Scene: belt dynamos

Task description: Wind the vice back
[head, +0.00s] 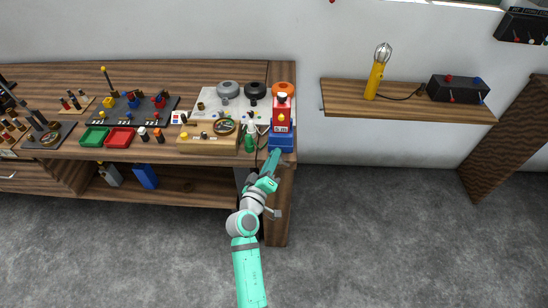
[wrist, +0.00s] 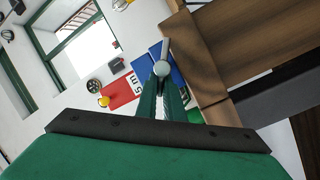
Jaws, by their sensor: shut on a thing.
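The vice, a blue body (head: 281,143), sits at the right front corner of the wooden bench, with a red block marked "5 m" (head: 281,127) on or in it. In the wrist view the blue body (wrist: 178,75) and the red block (wrist: 121,92) are tilted in the picture. A silver bar with a round ball end (wrist: 162,68), apparently the vice handle, shows at my fingertips. My gripper (head: 272,163) reaches up to the vice's front; in the wrist view its green fingers (wrist: 160,88) are closed on the bar. The fingers hide part of the bar and the screw.
A green bottle (head: 250,138) stands just left of the vice, and an orange disc (head: 283,89) lies behind it. The wooden tray (head: 207,139) is further left. A shelf (head: 400,112) with a yellow lamp (head: 375,80) is to the right. The floor in front is clear.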

